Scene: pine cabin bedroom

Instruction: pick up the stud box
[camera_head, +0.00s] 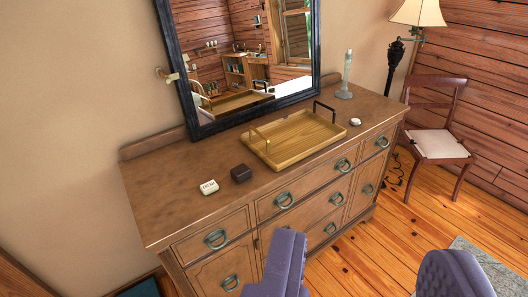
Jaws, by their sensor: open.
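A small dark brown box (241,173), which looks like the stud box, sits on top of the wooden dresser (165,202), near the middle of its left half. It stands apart from the white tin on its left and the tray on its right. My gripper (367,246) shows as two lavender fingers at the bottom of the view, wide apart, with nothing between them. It is in front of the dresser, nearer the camera and to the right of the box, not touching it. The lower parts of the fingers are cut off by the frame.
A white lettered tin (208,187) lies left of the box. A wooden tray (298,150) with raised handles, a small white round item (356,121) and a candlestick (345,80) stand to the right. A framed mirror (181,60) rises behind. A chair (440,142) stands at right.

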